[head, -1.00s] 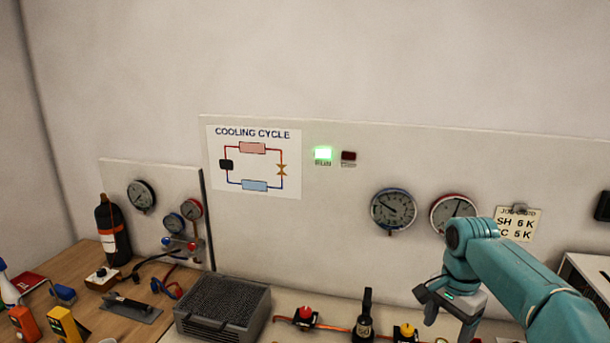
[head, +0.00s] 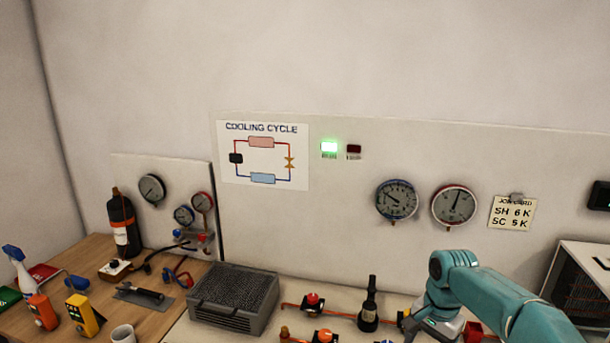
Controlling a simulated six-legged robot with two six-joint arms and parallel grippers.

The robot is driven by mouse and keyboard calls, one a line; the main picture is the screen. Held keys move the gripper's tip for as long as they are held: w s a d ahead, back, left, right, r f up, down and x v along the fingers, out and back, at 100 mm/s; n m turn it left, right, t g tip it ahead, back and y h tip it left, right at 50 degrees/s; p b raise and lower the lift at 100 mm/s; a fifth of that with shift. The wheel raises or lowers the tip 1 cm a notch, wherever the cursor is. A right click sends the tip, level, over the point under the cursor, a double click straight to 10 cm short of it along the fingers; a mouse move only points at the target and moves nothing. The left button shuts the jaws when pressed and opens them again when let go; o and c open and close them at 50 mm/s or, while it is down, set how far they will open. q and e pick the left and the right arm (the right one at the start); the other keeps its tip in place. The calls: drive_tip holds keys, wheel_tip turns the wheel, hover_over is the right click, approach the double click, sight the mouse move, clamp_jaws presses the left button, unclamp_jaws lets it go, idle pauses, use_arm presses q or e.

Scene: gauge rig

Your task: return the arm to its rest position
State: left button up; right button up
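My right arm comes in from the lower right, teal, with its wrist bent down over the bench. My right gripper (head: 408,328) is low over the bench, right of a dark bottle-shaped fitting (head: 369,305) on the copper pipe. The gripper is small and partly hidden by the wrist, so its finger opening is unclear, and I see nothing clearly held in it. A red part (head: 473,331) shows just right of the wrist, partly covered by my arm. My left gripper is not in view.
Two gauges (head: 397,201) (head: 453,206) and a job card (head: 512,213) are on the back panel. A grey finned box (head: 234,298) stands left of the pipe, with red-knobbed valves (head: 313,301) nearby. A white cabinet (head: 583,255) stands at right. The green lamp (head: 328,147) is lit.

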drive_tip(key=s+a+f+n+y, duration=0.1)
drive_tip(key=s+a+f+n, duration=0.2)
drive_tip(key=f, duration=0.4)
drive_tip(key=s+a+f+y, duration=0.1)
drive_tip(key=s+a+f, duration=0.2)
drive_tip(key=s+f, duration=0.3)
drive_tip(key=s+a+f+n+y, duration=0.1)
drive_tip(key=s+a+f+n, duration=0.2)
drive_tip(key=f, duration=0.6)
drive_tip(key=s+a+f+n, duration=0.1)
drive_tip(key=s+a+f, duration=0.15)
drive_tip(key=s, duration=0.65)
drive_tip(key=s+a+f+n, duration=0.1)
drive_tip(key=s+a+f, duration=0.15)
drive_tip(key=s, duration=0.55)
wheel_tip(320, 180, down, 10)
drive_tip(key=b, duration=1)
drive_tip(key=shift+d, duration=0.45)
drive_tip(key=shift+s, duration=0.1)
